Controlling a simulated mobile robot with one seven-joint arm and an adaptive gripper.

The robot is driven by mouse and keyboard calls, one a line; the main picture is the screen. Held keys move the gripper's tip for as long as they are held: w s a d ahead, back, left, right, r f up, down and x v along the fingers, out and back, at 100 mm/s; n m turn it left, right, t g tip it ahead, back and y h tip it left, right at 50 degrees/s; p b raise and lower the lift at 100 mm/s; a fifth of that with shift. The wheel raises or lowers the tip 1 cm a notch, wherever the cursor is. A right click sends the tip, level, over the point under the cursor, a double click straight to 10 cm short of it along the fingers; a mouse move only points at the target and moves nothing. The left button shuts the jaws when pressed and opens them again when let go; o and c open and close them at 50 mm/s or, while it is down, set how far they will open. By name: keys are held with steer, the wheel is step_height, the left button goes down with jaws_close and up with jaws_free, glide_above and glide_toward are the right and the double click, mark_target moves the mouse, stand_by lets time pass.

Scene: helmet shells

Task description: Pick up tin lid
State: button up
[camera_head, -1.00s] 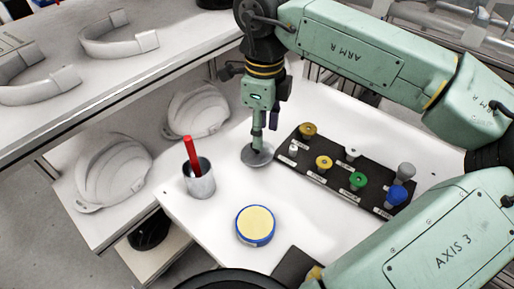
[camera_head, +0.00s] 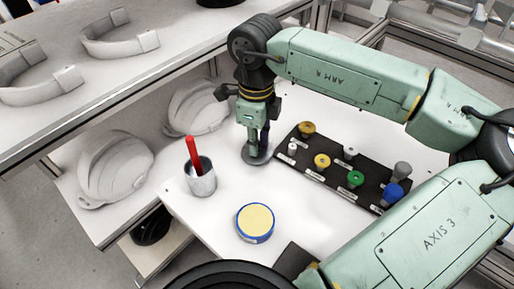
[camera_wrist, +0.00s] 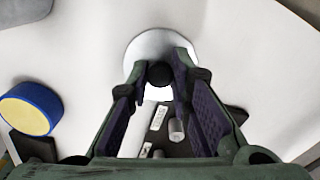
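The tin lid (camera_head: 257,160) is a flat grey disc lying on the white table. In the wrist view it shows as a pale disc (camera_wrist: 142,50) with a dark round knob at its centre. My gripper (camera_head: 256,150) is directly above the lid, pointing down. In the wrist view my gripper (camera_wrist: 160,72) is open, with one finger on each side of the knob and a visible gap on both sides. Part of the lid is hidden behind the fingers. A round blue tin (camera_head: 255,223) with a pale yellow top stands apart, nearer the front; it also shows in the wrist view (camera_wrist: 30,110).
A black rack (camera_head: 330,180) with several coloured knobs stands close to the right of the lid. A metal cup (camera_head: 201,181) holding a red stick stands to the left. White helmet shells (camera_head: 115,168) lie on the shelf farther left. Bare table lies between cup and tin.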

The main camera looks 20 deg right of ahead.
jaws_close()
steer(key=shift+r, duration=0.1)
